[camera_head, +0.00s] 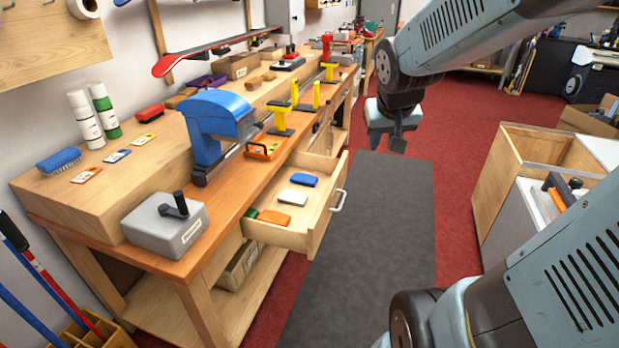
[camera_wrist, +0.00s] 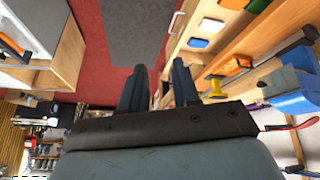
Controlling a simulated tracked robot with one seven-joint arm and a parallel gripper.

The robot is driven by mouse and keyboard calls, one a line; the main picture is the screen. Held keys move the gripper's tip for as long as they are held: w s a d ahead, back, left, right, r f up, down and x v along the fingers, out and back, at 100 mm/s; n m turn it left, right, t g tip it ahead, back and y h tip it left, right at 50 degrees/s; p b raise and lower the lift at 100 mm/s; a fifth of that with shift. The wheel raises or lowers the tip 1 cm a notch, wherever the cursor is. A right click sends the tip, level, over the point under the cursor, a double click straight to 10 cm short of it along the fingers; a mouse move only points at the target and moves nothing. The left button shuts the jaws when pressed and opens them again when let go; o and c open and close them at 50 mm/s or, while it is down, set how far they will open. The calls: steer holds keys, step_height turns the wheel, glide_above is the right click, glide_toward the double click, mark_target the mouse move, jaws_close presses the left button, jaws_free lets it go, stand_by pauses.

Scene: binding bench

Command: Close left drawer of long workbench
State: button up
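The long workbench (camera_head: 165,267) runs along the left wall. Its wooden drawer (camera_head: 322,214) is pulled out over the mat and holds a blue, a white, an orange and a green block. The drawer's pale handle (camera_head: 338,200) is on its front; the handle also shows at the top of the wrist view (camera_wrist: 173,22). My gripper (camera_head: 387,140) hangs in the air beyond and to the right of the drawer, apart from it. In the wrist view my gripper (camera_wrist: 155,88) has its dark fingers spread, with nothing between them.
A blue press (camera_head: 215,125) and a grey box with a black handle (camera_head: 165,226) stand on the bench. A wooden cabinet (camera_head: 490,175) stands at the right. The grey mat (camera_head: 385,215) between bench and cabinet is clear.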

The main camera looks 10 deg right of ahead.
steer(key=shift+m, duration=0.3)
steer(key=w+f, duration=0.2)
steer(key=w+d+f, duration=0.1)
steer(key=w+f, duration=0.1)
steer(key=w+d+f, duration=0.1)
steer(key=w+f, duration=0.2)
steer(key=shift+d, duration=0.25)
jaws_close()
steer(key=m+t+y, duration=0.1)
steer(key=m+y, duration=0.2)
steer(key=y, duration=0.1)
glide_toward(328, 213)
steer(key=f, duration=0.2)
steer(key=w+f, duration=0.1)
steer(key=shift+d+f, duration=0.3)
steer(key=shift+d, duration=0.1)
steer(key=shift+w+a, duration=0.6)
steer(key=shift+a, duration=0.25)
